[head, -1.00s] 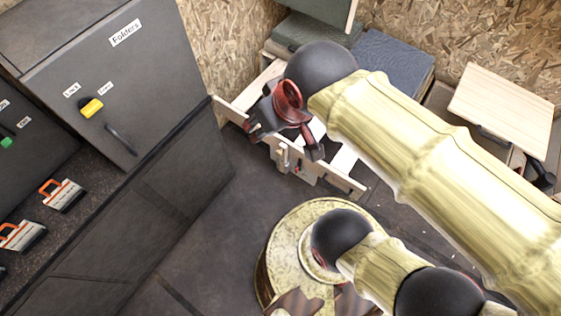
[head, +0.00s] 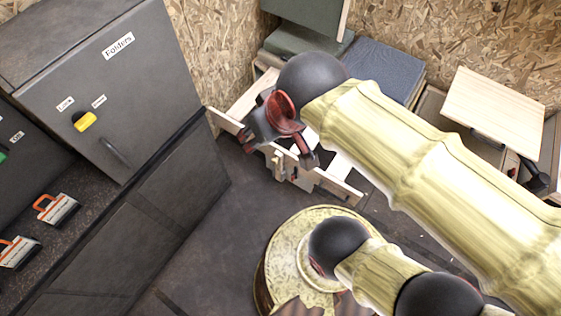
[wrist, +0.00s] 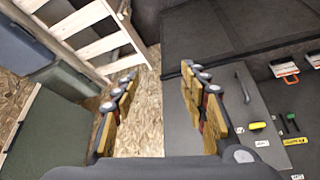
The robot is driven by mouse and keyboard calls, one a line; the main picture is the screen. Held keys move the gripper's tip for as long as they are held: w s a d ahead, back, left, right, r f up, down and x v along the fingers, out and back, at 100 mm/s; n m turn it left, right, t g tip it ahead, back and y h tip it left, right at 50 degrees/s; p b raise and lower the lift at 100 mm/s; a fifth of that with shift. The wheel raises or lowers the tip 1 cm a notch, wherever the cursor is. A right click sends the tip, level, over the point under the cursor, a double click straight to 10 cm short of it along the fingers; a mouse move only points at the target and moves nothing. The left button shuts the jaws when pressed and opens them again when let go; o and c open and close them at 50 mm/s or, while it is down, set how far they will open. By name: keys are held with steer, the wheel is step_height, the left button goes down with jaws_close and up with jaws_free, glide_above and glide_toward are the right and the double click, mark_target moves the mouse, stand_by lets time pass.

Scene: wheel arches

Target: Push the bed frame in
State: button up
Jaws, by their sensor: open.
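The bed frame (head: 345,190) is a pale wooden slatted frame standing out from the grey cushions in the back corner. Its front board runs from the cabinet side towards the lower right. It also shows at the upper left of the wrist view (wrist: 91,19). My gripper (head: 278,150) is in front of the bed frame in the head view and hides the middle of its front board. Its fingers (wrist: 158,80) are spread with nothing between them in the wrist view. I cannot tell whether it touches the board.
A dark grey cabinet (head: 85,75) with a yellow knob stands left of the bed frame. Grey cushions (head: 385,68) lie behind it. A light wooden table top (head: 495,105) is at the right. Dark floor (head: 225,220) is clear in front of the cabinet.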

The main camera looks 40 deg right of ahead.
steer(key=shift+c, duration=0.8)
